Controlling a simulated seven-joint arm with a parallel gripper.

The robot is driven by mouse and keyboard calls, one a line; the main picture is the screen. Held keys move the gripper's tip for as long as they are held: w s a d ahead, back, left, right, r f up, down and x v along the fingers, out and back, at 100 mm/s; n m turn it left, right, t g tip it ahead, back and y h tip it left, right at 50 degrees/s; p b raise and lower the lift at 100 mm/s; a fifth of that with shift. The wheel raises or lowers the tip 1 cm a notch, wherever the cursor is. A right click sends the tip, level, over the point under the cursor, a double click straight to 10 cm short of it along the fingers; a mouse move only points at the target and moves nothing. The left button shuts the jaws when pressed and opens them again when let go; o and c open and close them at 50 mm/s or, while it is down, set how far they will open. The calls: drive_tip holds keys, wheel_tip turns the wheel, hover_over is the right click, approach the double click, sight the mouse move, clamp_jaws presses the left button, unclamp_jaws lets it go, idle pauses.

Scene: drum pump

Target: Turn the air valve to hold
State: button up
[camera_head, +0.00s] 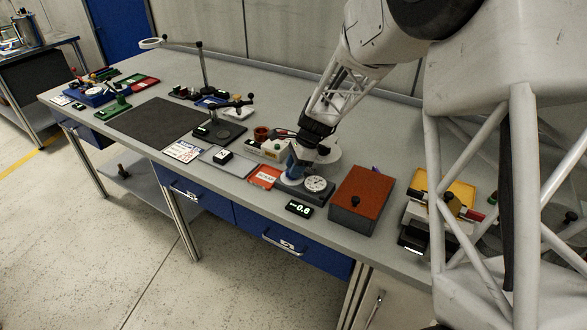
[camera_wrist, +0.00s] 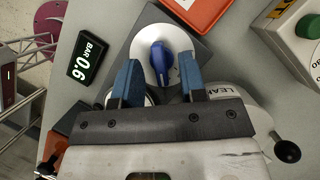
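The air valve is a blue knob (camera_wrist: 161,64) on a round white dial (camera_wrist: 147,44), set on a dark grey base (camera_wrist: 118,48). In the wrist view the knob's bar runs nearly up and down the picture. My gripper (camera_wrist: 161,76) is open, with one blue finger on each side of the knob and a visible gap to each. Any dial markings are too small to read. In the head view my gripper (camera_head: 294,163) is over the same base (camera_head: 303,194), hiding most of the valve, and a white round gauge (camera_head: 315,184) shows beside it.
A black display (camera_wrist: 85,58) reads BAR 0.6; it also shows in the head view (camera_head: 298,208). An orange-red card (camera_head: 264,176) lies left of the base, and a brown-red box (camera_head: 361,199) stands close on the right. A green-button box (camera_head: 267,150) is behind.

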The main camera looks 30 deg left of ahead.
drive_tip(key=shift+s+a+f, duration=0.1)
drive_tip(key=shift+f, duration=0.25)
clamp_jaws()
drive_tip(key=shift+n, duration=0.3)
drive_tip(key=n, duration=0.2)
drive_tip(key=n+h, duration=0.1)
drive_tip(key=n, duration=0.1)
drive_tip(key=shift+g+h, duration=0.3)
drive_tip(key=shift+g, duration=0.1)
drive_tip(key=n, duration=0.2)
drive_tip(key=n+h, duration=0.1)
drive_tip(key=n, duration=0.1)
drive_tip(key=shift+a+r+h, duration=0.1)
drive_tip(key=shift+h, duration=0.2)
